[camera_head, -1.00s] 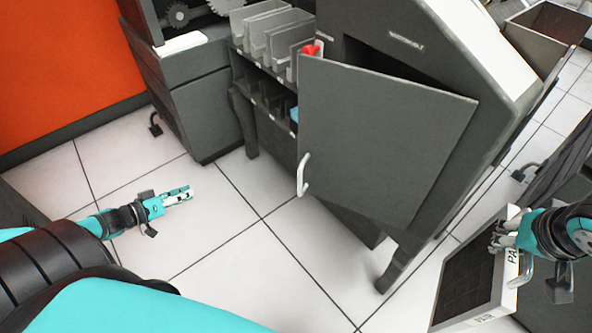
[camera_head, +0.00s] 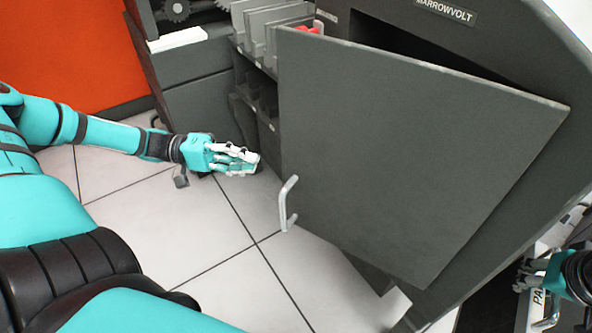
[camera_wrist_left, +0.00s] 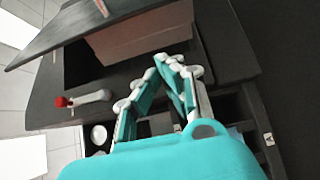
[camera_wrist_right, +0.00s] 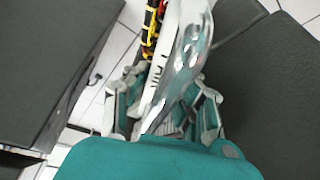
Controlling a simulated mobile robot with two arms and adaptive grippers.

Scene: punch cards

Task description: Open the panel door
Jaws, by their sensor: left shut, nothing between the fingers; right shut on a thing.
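The panel door (camera_head: 400,150) is a flat dark grey panel on the grey cabinet. It stands ajar, with a dark gap along its top. Its pale handle (camera_head: 287,204) is at the lower left edge. My left gripper (camera_head: 252,162) is shut and empty, just left of the door and above the handle, apart from it. In the left wrist view its fingers (camera_wrist_left: 172,64) meet at the tips; the panel (camera_wrist_left: 80,28) is at upper left. My right gripper (camera_head: 530,280) is at the lower right, shut on a shiny metal handle (camera_wrist_right: 190,45) of a case.
The case's pale edge (camera_head: 537,308) shows at the lower right, mostly cut off. Grey slotted racks (camera_head: 270,35) and a red thing (camera_head: 310,28) sit behind the door's left edge. An orange panel (camera_head: 60,50) is at upper left. The tiled floor (camera_head: 170,235) is clear.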

